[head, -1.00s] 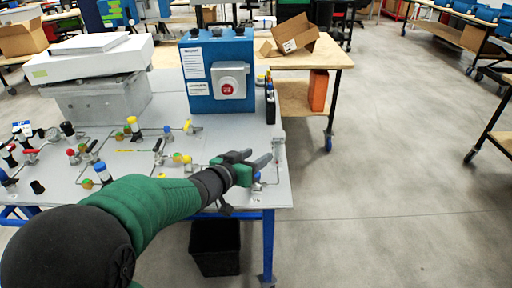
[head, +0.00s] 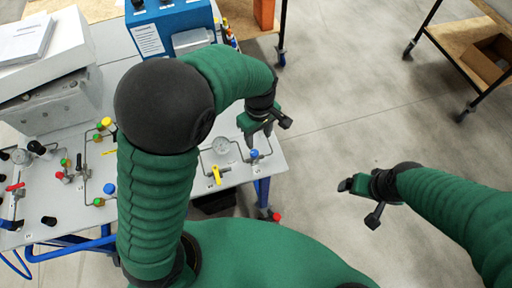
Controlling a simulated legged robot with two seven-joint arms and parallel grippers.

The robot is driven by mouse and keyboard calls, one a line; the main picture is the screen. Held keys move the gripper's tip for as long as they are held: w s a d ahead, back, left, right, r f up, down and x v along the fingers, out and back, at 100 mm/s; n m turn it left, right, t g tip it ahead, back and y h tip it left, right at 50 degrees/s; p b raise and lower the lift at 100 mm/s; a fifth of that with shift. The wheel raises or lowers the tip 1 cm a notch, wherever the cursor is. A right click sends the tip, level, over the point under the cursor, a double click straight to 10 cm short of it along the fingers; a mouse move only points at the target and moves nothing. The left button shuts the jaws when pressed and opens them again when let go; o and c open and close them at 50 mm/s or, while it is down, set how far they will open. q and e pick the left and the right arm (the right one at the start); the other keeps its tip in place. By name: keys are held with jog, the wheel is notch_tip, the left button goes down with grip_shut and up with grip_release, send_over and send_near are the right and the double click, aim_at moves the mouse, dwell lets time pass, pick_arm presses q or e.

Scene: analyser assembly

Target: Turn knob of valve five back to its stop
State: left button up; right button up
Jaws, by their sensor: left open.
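The valve panel (head: 235,183) is a light grey table top with knobs, gauges and thin pipes. My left gripper (head: 257,138) is open, pointing down over the panel's right end. Just below it is a small blue knob (head: 254,154), which looks uncovered and not gripped. No valve number is readable, so I cannot tell which is valve five. My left arm hides the panel's middle. My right gripper (head: 350,185) is over the floor, clear of the panel; its jaw opening is unclear.
A blue box (head: 172,22) stands at the panel's back, and white and grey boxes (head: 58,98) stand at the left. More valves with red, green, yellow and blue knobs sit on the left part. The floor (head: 350,110) to the right is clear up to another table (head: 465,45).

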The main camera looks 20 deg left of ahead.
aim_at(254, 153)
pick_arm(q)
jog(key=f, duration=0.3)
jog(key=a+f, duration=0.1)
jog(key=f, duration=0.3)
jog(key=a+f, duration=0.1)
jog(key=f, duration=0.2)
jog(key=shift+w+a+f, duration=0.15)
jog(key=shift+w+a, duration=0.05)
jog(key=shift+a, duration=0.05)
jog(key=shift+d+f, duration=0.1)
jog(key=shift+f, duration=0.25)
jog(key=shift+d+f, duration=0.1)
jog(key=shift+d, duration=0.65)
jog(key=shift+c, duration=1.8)
jog(key=shift+a, duration=0.5)
grip_shut()
jog(key=shift+d, duration=0.1)
pick_arm(e)
jog(key=shift+w+a+f, duration=0.15)
jog(key=shift+w+a, duration=0.05)
jog(key=shift+a, duration=0.45)
